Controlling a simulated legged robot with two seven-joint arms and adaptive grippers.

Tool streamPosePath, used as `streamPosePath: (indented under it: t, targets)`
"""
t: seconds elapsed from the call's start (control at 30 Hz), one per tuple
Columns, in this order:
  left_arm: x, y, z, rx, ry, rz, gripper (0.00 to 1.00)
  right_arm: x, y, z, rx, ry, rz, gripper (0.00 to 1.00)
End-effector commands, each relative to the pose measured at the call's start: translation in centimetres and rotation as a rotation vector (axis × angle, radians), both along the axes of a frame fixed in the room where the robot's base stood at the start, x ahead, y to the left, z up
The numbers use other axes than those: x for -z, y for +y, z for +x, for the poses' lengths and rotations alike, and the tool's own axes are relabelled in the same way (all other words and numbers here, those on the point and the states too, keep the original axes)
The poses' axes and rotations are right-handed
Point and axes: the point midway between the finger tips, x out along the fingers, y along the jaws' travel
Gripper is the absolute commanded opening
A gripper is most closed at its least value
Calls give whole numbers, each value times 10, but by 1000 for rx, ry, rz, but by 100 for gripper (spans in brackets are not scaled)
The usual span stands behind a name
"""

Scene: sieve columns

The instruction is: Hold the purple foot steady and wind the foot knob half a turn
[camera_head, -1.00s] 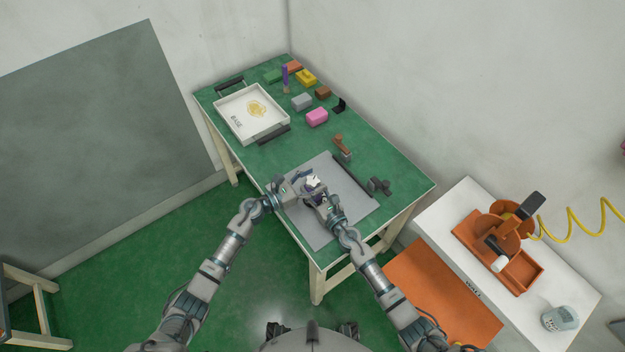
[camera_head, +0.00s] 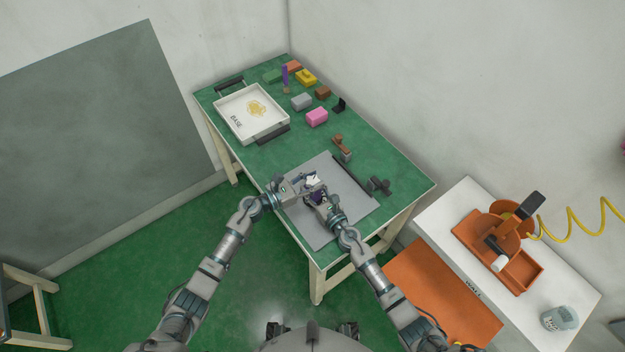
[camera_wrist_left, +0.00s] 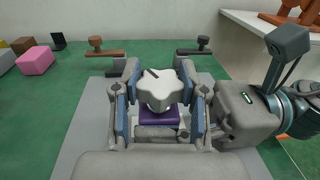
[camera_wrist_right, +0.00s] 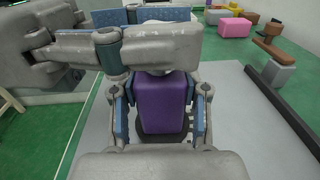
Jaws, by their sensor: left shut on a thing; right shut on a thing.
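The purple foot (camera_wrist_right: 160,103) stands on the grey mat (camera_head: 350,212), on a dark round base. My right gripper (camera_wrist_right: 160,118) is shut on it, one finger on each side. The white lobed foot knob (camera_wrist_left: 158,92), with a dark mark on top, sits above the foot, whose purple side also shows in the left wrist view (camera_wrist_left: 160,116). My left gripper (camera_wrist_left: 159,100) is shut around the knob. In the right wrist view, my left gripper lies across the top and hides most of the knob.
A dark bar (camera_head: 352,174) lies along the mat's far edge. Beyond it are a brown-handled tool (camera_head: 340,146) and a black-handled one (camera_head: 380,185). A white tray (camera_head: 226,119), a pink block (camera_head: 317,117) and several small blocks are farther back. The green table between is clear.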

Motion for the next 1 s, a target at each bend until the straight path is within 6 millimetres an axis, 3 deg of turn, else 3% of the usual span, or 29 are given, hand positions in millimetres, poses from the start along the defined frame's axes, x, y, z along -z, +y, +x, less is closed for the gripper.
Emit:
streamPosePath:
  t: [1.0]
  targets:
    - [4, 1, 6, 564, 1, 6, 8, 0, 4, -3, -10, -1, 0, 0]
